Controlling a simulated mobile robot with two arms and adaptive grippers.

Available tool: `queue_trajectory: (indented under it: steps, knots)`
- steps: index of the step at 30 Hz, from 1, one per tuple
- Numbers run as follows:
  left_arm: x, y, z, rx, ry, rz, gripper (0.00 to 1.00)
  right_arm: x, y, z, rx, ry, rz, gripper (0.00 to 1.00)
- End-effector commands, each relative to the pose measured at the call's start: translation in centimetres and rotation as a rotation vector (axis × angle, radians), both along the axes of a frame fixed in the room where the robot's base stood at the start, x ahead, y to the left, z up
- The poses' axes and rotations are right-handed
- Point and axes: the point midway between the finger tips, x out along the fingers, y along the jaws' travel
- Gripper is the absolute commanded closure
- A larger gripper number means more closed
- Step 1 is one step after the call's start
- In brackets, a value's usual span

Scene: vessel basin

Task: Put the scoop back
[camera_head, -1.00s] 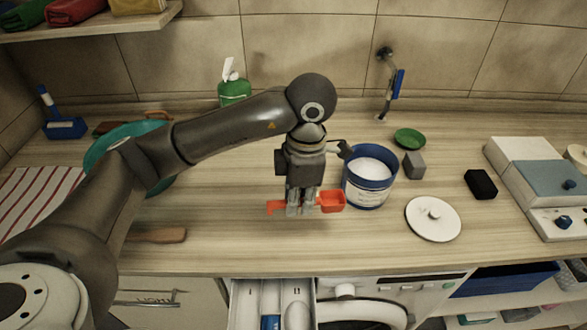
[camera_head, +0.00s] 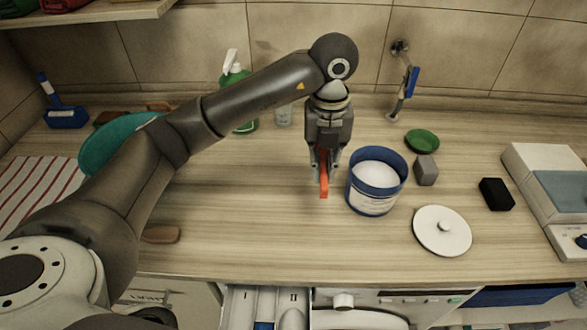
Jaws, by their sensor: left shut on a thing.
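My left gripper (camera_head: 325,172) is shut on the orange-red scoop (camera_head: 324,185), just left of the blue tub. The scoop is seen nearly end-on, and most of it is hidden by the fingers. The blue tub (camera_head: 372,200) stands open on the counter with white powder (camera_head: 377,174) inside. A round white lid with a knob (camera_head: 442,231) lies on the counter to the right of the tub. My right gripper is not in view.
A grey block (camera_head: 426,170), a green dish (camera_head: 421,140) and a black block (camera_head: 496,194) lie right of the tub. A green spray bottle (camera_head: 236,85) and teal basin (camera_head: 105,145) stand left. An open drawer (camera_head: 268,305) is below the counter edge.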

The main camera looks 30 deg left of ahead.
Motion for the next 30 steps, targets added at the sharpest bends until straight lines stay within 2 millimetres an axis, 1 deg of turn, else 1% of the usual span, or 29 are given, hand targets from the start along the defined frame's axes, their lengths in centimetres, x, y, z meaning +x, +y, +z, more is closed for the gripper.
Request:
queue_trajectory:
  steps: [1,6,8,9,12,16,22,24,27,30]
  knots:
    - [0.5,1.1,-0.5,-0.001,0.006,0.008,1.0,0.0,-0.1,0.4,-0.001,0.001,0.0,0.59]
    - [2.7,4.7,-2.5,0.0,0.008,0.005,1.0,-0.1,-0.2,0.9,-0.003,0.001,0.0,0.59]
    - [3.5,5.9,-3.1,-0.002,0.007,0.005,1.0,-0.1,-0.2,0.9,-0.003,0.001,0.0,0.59]
    - [3.9,6.7,-3.7,-0.001,0.009,0.004,1.0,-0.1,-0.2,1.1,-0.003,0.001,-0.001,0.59]
    - [4.7,8.0,-5.6,0.001,0.009,0.002,1.0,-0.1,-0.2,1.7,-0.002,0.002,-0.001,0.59]
    - [5.5,9.2,-7.3,0.001,0.005,-0.001,1.0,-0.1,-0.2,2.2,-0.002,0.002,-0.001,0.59]
    - [6.1,10.0,-8.5,0.001,0.003,-0.001,1.0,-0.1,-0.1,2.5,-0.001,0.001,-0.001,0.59]
    - [6.3,10.5,-9.4,0.001,0.005,-0.002,1.0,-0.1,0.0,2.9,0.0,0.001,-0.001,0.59]
    - [6.2,10.3,-10.8,0.0,0.007,-0.004,1.0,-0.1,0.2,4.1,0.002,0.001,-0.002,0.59]
    - [6.3,10.4,-11.8,0.0,0.004,-0.003,1.0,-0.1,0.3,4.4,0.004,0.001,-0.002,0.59]
